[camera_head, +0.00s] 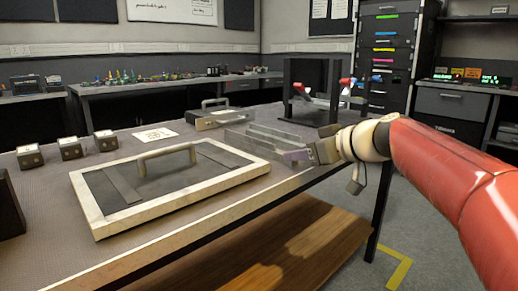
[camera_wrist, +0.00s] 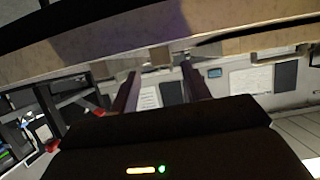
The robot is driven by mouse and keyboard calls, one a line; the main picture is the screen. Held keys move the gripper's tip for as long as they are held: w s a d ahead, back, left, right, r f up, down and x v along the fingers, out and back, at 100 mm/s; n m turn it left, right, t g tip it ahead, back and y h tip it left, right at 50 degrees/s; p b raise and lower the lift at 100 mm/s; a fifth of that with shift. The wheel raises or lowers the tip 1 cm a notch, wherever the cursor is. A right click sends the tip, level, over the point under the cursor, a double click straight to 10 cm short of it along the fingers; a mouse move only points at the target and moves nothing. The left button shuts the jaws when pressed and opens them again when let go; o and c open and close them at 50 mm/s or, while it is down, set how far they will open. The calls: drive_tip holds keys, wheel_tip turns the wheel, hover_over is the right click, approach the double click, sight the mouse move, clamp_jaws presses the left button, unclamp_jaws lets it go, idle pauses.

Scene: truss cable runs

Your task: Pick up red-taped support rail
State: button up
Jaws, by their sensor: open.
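No support rail with red tape can be clearly made out. Small red parts (camera_head: 298,87) show on a black upright frame (camera_head: 316,75) at the back right of the bench, and red patches also show at the left of the wrist view (camera_wrist: 100,113). I cannot tell whether any of them is the rail's tape. Thin grey strips (camera_head: 265,137) lie beside my gripper; their ends near it are partly hidden. My gripper (camera_head: 297,157) is at the bench's right edge. In the wrist view its two fingers (camera_wrist: 159,71) are apart, with nothing visible between them.
A light-framed panel with a handle (camera_head: 143,176) covers the bench's front. Several small boxes (camera_head: 70,148), a white card (camera_head: 154,135) and a grey handled case (camera_head: 215,119) stand behind it. A wooden lower shelf (camera_head: 270,255) lies underneath. Floor is clear at the right.

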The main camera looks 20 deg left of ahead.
drive_tip(key=x, duration=0.4)
drive_tip(key=shift+s, duration=0.2)
drive_tip(key=shift+r, duration=0.1)
clamp_jaws()
